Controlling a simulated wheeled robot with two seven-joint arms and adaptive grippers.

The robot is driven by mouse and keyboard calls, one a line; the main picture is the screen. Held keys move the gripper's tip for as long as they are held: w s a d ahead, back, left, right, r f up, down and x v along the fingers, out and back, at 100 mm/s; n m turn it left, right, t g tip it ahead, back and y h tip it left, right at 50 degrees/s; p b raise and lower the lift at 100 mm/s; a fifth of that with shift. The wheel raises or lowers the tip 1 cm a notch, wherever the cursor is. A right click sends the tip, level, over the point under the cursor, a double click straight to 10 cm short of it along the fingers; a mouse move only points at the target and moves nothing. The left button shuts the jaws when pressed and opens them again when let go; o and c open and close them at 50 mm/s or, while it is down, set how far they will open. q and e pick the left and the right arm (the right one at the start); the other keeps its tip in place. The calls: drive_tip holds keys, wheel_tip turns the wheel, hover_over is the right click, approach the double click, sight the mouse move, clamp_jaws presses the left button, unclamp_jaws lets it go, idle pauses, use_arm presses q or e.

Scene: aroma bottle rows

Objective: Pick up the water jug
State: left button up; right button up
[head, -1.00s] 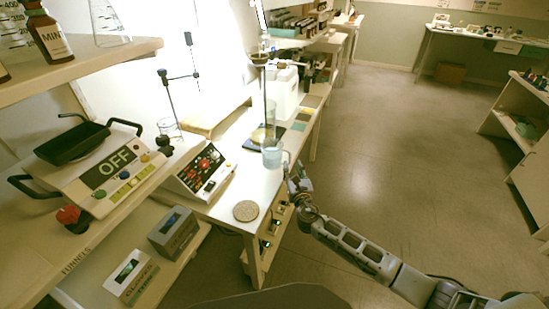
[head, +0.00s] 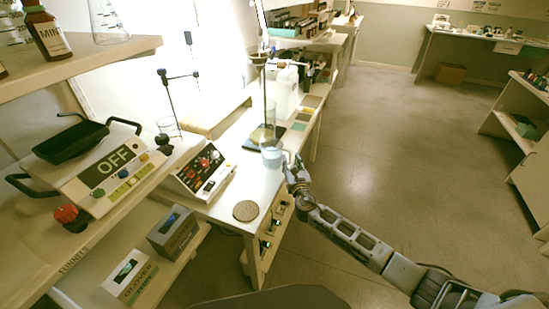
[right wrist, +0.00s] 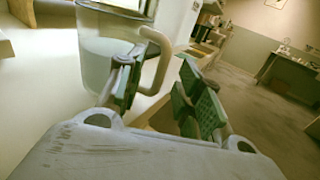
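The water jug (head: 272,157) is a clear mug-like vessel with pale bluish water. It stands upright on the white bench near its right edge. In the right wrist view the jug (right wrist: 98,52) is at the upper left, with its handle (right wrist: 164,62) on its right side. My right gripper (head: 293,168) is at the jug's right, on the handle side. In the right wrist view my right gripper (right wrist: 160,92) is open, with the handle showing in the gap between its green-padded fingers. One finger overlaps the jug's side in that view; contact is unclear. My left gripper is out of view.
A round coaster (head: 246,210) lies nearer on the bench (head: 232,190). A control box (head: 203,172) stands left of it. Behind the jug are a glass cylinder (head: 269,112) and a white canister (head: 287,92). The floor to the right is free.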

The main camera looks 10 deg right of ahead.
drive_tip(key=shift+w, duration=0.75)
drive_tip(key=c, duration=0.8)
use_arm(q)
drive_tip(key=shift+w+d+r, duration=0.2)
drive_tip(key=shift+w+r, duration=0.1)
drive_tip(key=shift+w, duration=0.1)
